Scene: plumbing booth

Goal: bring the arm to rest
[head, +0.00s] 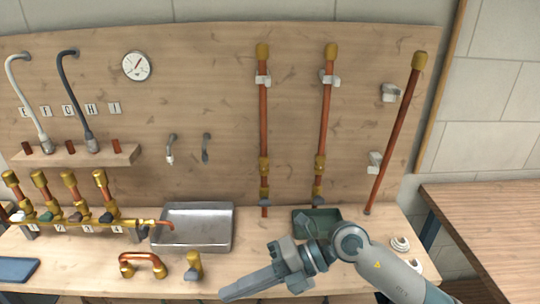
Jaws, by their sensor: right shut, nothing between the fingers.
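My right arm comes in from the lower right over the front of the workbench (80,262). Its gripper (228,296) points to the lower left, is shut and empty, and its fingertips are near the bench's front edge. It appears apart from the brass valve (194,268) just to its upper left. My left gripper is not in view.
A metal tray (193,246) and a green tray (300,212) stand on the bench. A copper U-pipe (143,262) lies at the front. Copper pipes (263,120) hang on the wooden board; the rightmost pipe (396,130) leans. A brass manifold (90,219) stands left.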

